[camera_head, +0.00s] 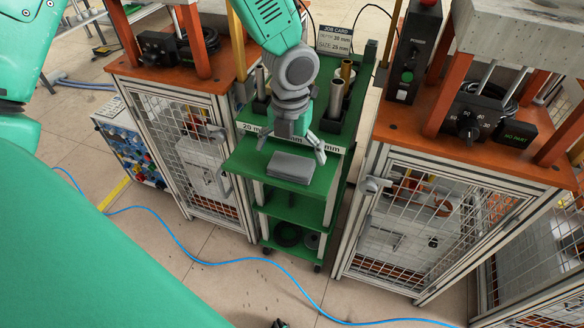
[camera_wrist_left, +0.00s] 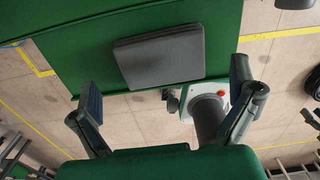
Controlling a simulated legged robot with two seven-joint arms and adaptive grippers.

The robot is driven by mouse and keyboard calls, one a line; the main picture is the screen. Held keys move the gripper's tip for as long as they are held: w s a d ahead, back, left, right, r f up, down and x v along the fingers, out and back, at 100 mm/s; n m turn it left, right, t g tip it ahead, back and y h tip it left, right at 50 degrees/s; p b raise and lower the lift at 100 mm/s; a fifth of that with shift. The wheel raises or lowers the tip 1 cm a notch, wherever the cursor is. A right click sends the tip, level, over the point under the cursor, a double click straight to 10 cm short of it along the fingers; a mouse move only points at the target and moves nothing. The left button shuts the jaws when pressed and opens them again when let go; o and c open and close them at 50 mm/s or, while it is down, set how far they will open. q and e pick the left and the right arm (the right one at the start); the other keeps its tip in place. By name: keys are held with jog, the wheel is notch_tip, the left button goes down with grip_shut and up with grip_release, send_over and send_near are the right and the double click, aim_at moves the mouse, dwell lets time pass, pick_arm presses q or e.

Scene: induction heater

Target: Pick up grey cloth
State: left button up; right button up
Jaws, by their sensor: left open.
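The grey cloth (camera_head: 291,168) is a flat, folded rectangular stack on the green front shelf of the cart (camera_head: 238,164). It also shows in the left wrist view (camera_wrist_left: 160,58), on the green surface near the shelf's edge. My left gripper (camera_head: 297,151) comes down from above and stands just behind and over the cloth in the head view. Its jaws are open and empty, and the two fingers are spread wide in the left wrist view (camera_wrist_left: 165,98). No finger visibly touches the cloth. My right gripper does not show.
Metal tubes (camera_head: 338,92) stand in holders on the cart, close to my left gripper, with a job card (camera_head: 335,39) behind. Caged orange-topped stations (camera_head: 190,90) (camera_head: 410,140) flank the cart. A blue hose (camera_head: 215,262) crosses the floor.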

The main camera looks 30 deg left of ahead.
aim_at(291, 163)
pick_arm(q)
notch_tip(291, 163, down, 4)
jog(key=shift+d+b, duration=0.1)
jog(key=shift+b, duration=0.4)
jog(key=shift+r, duration=0.1)
jog(key=c, duration=1)
notch_tip(291, 163, up, 10)
jog(key=p, duration=0.3)
jog(key=shift+f, duration=0.2)
jog(key=shift+r, duration=0.2)
jog(key=shift+o, duration=0.6)
